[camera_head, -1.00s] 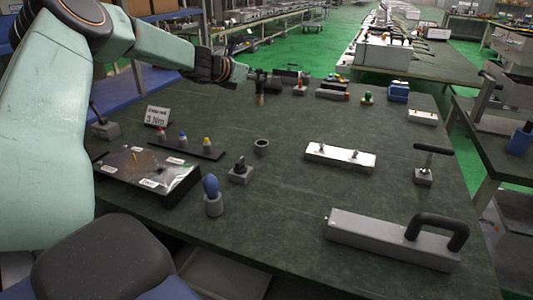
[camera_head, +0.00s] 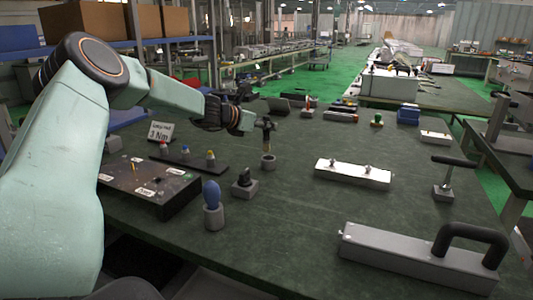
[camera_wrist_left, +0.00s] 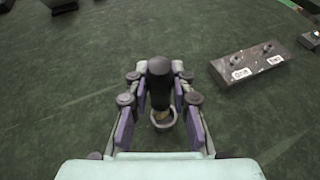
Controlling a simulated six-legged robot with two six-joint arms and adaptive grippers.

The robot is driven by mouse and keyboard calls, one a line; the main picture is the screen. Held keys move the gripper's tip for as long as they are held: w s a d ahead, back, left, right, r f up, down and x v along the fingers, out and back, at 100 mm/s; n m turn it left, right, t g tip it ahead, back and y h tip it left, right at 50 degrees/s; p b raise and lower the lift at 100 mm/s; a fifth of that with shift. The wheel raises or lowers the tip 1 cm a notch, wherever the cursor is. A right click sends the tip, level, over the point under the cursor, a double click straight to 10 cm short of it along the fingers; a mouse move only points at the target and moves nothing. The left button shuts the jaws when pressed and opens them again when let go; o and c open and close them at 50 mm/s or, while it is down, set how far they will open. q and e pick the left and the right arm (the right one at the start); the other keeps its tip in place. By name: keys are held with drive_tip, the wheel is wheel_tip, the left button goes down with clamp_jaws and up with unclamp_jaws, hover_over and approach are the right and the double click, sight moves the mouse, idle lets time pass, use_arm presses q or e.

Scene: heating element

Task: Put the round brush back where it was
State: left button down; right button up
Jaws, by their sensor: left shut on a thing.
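My left gripper (camera_head: 262,126) is shut on the round brush (camera_head: 267,138), which hangs upright with its dark handle on top and a tan lower part. The brush stands right over the small grey round holder (camera_head: 268,161) on the green table. Its lower end is at the holder's mouth; I cannot tell how far inside it is. In the left wrist view the brush's dark top (camera_wrist_left: 159,67) shows between the fingers (camera_wrist_left: 160,100), and the holder's ring (camera_wrist_left: 163,118) shows around its lower end. My right gripper is not in view.
A block with a black knob (camera_head: 244,184) and a blue-bulbed piece in a grey cup (camera_head: 212,205) stand in front of the holder. A white plate with two studs (camera_head: 352,173) lies to the right. A black box (camera_head: 150,187) is at left.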

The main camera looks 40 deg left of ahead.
sight(264, 141)
use_arm(q)
drive_tip(key=shift+w+d+f, duration=0.1)
drive_tip(key=shift+w+f, duration=0.05)
drive_tip(key=shift+f, duration=0.5)
drive_tip(key=shift+w+d+f+b, duration=0.3)
drive_tip(key=shift+d+f+b, duration=0.05)
drive_tip(key=f, duration=0.1)
drive_tip(key=f+b, duration=0.1)
drive_tip(key=b, duration=0.1)
drive_tip(key=shift+s+a+f, duration=0.3)
drive_tip(key=shift+s+f, duration=0.05)
drive_tip(key=shift+f, duration=0.4)
drive_tip(key=shift+w+d, duration=0.2)
drive_tip(key=shift+w, duration=0.1)
drive_tip(key=shift+s+a+f, duration=0.1)
drive_tip(key=shift+s, duration=0.15)
drive_tip(key=c, duration=1.5)
unclamp_jaws()
drive_tip(key=o, duration=0.3)
drive_tip(key=shift+w, duration=0.2)
drive_tip(key=shift+o, duration=0.2)
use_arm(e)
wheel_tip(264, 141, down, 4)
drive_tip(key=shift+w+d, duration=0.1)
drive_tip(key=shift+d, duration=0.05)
